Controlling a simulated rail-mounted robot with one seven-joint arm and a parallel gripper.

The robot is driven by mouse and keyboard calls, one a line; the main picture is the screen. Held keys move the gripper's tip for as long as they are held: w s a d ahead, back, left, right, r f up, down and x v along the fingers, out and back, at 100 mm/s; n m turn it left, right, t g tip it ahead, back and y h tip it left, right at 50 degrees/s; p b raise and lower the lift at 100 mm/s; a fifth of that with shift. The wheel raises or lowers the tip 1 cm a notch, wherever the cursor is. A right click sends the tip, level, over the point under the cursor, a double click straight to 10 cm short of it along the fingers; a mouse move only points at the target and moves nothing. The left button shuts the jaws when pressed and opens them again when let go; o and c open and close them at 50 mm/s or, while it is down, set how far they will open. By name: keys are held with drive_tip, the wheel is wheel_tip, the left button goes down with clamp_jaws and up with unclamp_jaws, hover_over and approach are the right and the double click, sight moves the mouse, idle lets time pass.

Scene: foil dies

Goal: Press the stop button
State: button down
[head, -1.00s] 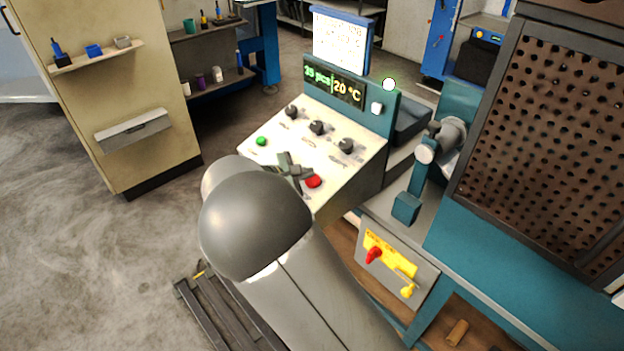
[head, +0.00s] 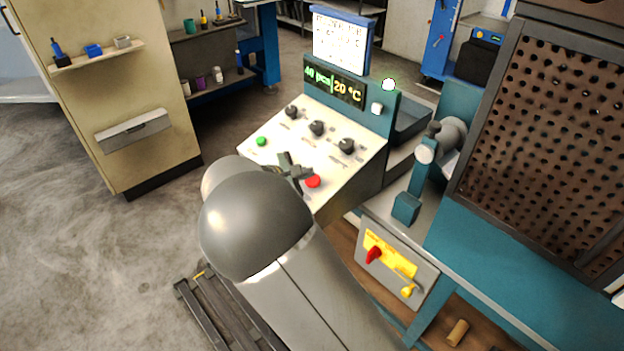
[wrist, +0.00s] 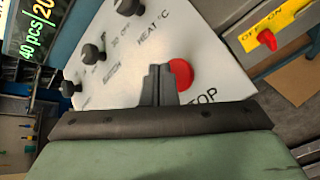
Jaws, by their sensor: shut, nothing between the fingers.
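The red stop button (head: 313,181) sits at the lower right of the white sloped control panel (head: 268,158). In the wrist view the red button (wrist: 181,74) is just right of my gripper's fingertips, beside the printed word ending "TOP". My gripper (head: 300,172) is shut and empty, with its fingertips over the panel close to the button. The fingers also show in the wrist view (wrist: 159,72). They partly overlap the button's left edge there; I cannot tell whether they touch it. My arm hides the panel's lower left corner in the head view.
A green button (head: 262,141) and several black knobs (head: 317,128) are on the panel. The display (head: 335,82) above reads 40 pcs and 20 °C. A yellow switch plate (head: 390,256) with a red handle is at lower right. A perforated dark screen (head: 550,140) stands at right.

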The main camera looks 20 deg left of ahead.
drive_tip(key=shift+f, duration=0.1)
drive_tip(key=shift+w+d+f+b, duration=0.1)
drive_tip(key=shift+f+b, duration=0.2)
drive_tip(key=shift+b, duration=0.15)
drive_tip(key=shift+w+f+b, duration=0.15)
drive_tip(key=shift+f+b, duration=0.35)
drive_tip(key=shift+f, duration=0.05)
idle(0.8)
drive_tip(key=shift+r, duration=0.1)
drive_tip(key=shift+s+r+p, duration=0.25)
drive_tip(key=shift+r+p, duration=0.3)
drive_tip(key=shift+r, duration=0.3)
drive_tip(key=r+p, duration=0.1)
drive_tip(key=s+r+p, duration=0.1)
drive_tip(key=r, duration=0.1)
drive_tip(key=a+r, duration=0.1)
drive_tip(key=shift+s+r+p, duration=0.15)
drive_tip(key=shift+r+p, duration=0.25)
idle(0.7)
